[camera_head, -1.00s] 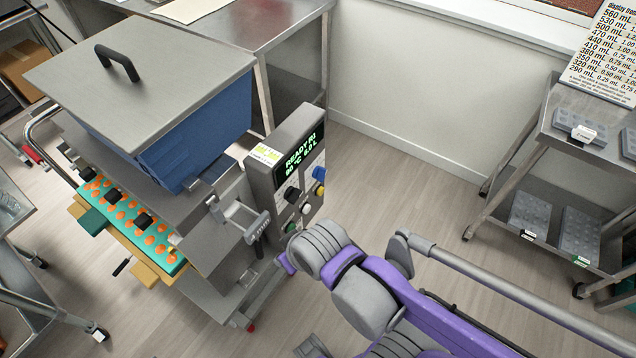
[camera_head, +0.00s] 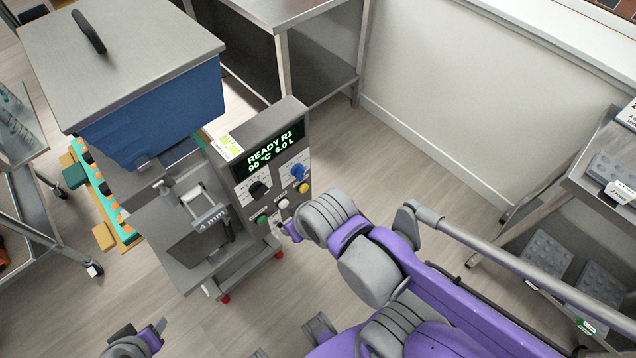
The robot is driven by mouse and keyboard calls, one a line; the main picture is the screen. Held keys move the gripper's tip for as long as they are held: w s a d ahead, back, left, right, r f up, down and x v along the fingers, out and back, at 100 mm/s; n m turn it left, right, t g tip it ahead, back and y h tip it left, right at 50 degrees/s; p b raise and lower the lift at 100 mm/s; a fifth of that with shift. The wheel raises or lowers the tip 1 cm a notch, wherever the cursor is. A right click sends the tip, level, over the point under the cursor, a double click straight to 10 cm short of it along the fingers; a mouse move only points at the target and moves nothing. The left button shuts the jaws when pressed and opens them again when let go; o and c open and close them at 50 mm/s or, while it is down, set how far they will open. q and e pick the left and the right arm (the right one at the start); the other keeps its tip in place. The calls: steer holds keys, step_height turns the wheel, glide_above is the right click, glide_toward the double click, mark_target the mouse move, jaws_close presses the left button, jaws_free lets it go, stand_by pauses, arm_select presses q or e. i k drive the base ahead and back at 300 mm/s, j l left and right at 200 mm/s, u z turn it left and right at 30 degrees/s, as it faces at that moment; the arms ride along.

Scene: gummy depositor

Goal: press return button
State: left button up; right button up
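The depositor's control panel (camera_head: 271,160) has a lit display (camera_head: 275,150) reading "READY R1 90 °C 6.0 L". The button labels are too small to read, so I cannot tell which is return. My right gripper (camera_head: 284,230) is at the panel's lower edge, just below the white button; contact is unclear and its fingers are mostly hidden behind its wrist. My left gripper (camera_head: 150,336) is low at the bottom left, away from the machine.
A blue hopper (camera_head: 165,115) with a grey lid tops the depositor. A teal mould with orange cavities (camera_head: 107,196) lies at its left side. A steel table (camera_head: 305,50) stands behind. A shelf cart with grey moulds (camera_head: 548,250) is at right. Floor between is clear.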

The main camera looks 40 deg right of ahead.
mark_target(305, 187)
steer(key=k+l, duration=0.1)
steer(key=l, duration=0.35)
steer(key=k+l, duration=0.15)
steer(key=l, duration=0.3)
steer(key=k+l, duration=0.1)
steer(key=l, duration=0.3)
steer(key=k+l+u, duration=0.1)
steer(key=l, duration=0.35)
